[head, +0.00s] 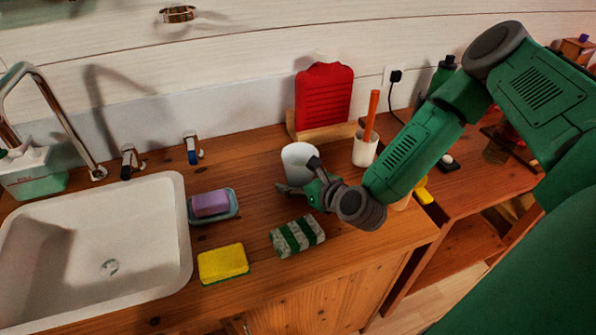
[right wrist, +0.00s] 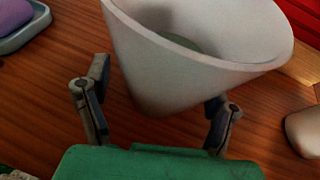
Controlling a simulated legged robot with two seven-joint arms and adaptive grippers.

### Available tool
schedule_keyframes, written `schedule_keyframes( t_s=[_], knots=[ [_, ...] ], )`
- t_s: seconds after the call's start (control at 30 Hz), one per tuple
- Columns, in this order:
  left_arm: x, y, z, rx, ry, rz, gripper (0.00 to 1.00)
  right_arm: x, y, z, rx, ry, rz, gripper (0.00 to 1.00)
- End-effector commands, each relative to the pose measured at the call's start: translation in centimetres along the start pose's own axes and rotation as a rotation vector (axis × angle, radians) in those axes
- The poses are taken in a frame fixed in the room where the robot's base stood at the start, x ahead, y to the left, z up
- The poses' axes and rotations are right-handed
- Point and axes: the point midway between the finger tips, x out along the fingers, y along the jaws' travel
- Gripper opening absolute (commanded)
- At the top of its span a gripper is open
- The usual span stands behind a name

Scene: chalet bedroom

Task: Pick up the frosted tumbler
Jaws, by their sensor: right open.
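The frosted tumbler (head: 298,160) is a whitish, tapered cup standing upright on the wooden counter, right of the soap dish. My right gripper (head: 301,177) is at its near side, low against the counter, and partly covers it. In the right wrist view the tumbler (right wrist: 190,60) fills the upper middle, its open rim toward the camera. The two fingers of my right gripper (right wrist: 156,110) are apart, one on each side of the tumbler's lower part. I cannot tell whether they touch it. My left gripper is in neither view.
A purple soap bar (head: 210,203) on a blue dish (head: 234,207), a yellow sponge (head: 223,263) and a green-white striped sponge (head: 297,236) lie nearby. A white cup (head: 364,151) with an orange-handled item (head: 371,115) stands right. A red hot-water bottle (head: 323,97) stands behind. The sink (head: 184,250) is left.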

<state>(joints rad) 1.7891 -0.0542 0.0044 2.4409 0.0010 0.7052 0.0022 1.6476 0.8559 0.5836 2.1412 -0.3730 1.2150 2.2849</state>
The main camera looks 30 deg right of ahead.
Motion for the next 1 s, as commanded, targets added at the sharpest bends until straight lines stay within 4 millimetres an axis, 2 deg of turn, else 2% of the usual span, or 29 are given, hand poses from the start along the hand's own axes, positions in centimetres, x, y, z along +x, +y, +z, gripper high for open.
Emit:
schedule_keyframes(
  t_s=[0.27, 0.37, 0.4, 0.47, 0.77, 0.87, 1.0],
  knots=[
    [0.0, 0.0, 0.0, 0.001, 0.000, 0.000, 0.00, 0.4, 0.0, 0.0, 0.002, 0.000, -0.001, 0.78],
    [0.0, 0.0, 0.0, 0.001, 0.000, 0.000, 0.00, 0.4, 0.1, 0.0, 0.000, 0.000, -0.001, 0.47],
    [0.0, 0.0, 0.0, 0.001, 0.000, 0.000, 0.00, 0.4, 0.1, 0.0, 0.000, 0.001, -0.001, 0.33],
    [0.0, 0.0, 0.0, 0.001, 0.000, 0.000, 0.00, 0.4, 0.1, 0.0, -0.001, 0.001, -0.001, 0.15],
    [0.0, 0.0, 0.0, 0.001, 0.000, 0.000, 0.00, 0.3, 0.0, 0.3, 0.001, -0.002, -0.001, 0.14],
    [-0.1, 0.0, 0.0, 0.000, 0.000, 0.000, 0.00, -0.1, 0.0, 1.4, 0.003, -0.005, -0.001, 0.14],
    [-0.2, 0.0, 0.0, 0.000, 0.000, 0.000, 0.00, -1.1, 0.0, 3.9, 0.004, -0.007, -0.001, 0.14]
  ],
)
